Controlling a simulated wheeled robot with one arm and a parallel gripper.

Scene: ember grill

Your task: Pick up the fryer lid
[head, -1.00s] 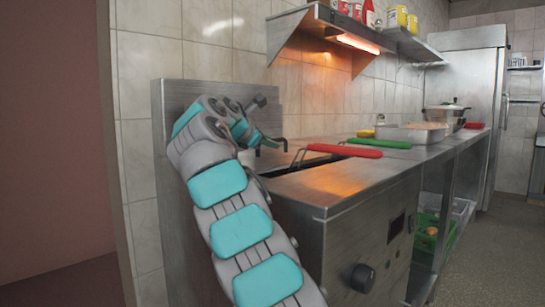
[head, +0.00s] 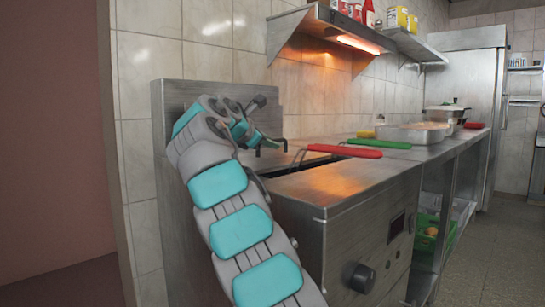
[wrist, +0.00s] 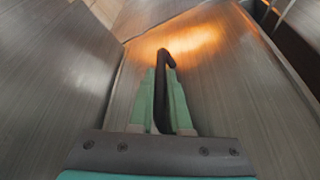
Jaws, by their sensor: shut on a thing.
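In the wrist view, the two green fingers of my gripper (wrist: 162,88) are closed around a dark bent handle (wrist: 166,56), which sticks out past their tips. I take it for the fryer lid's handle. Plain brushed steel lies around and beyond it, and I cannot tell which part is the lid itself. In the head view, my gripper (head: 252,139) is above the left end of the steel fryer (head: 335,190), in front of an upright steel panel (head: 160,120). My arm hides part of the fryer and the panel.
A steel tray (head: 412,135) and a pot (head: 445,114) stand farther back. A shelf with a lit heat lamp (head: 358,44) hangs above. Floor is open at right.

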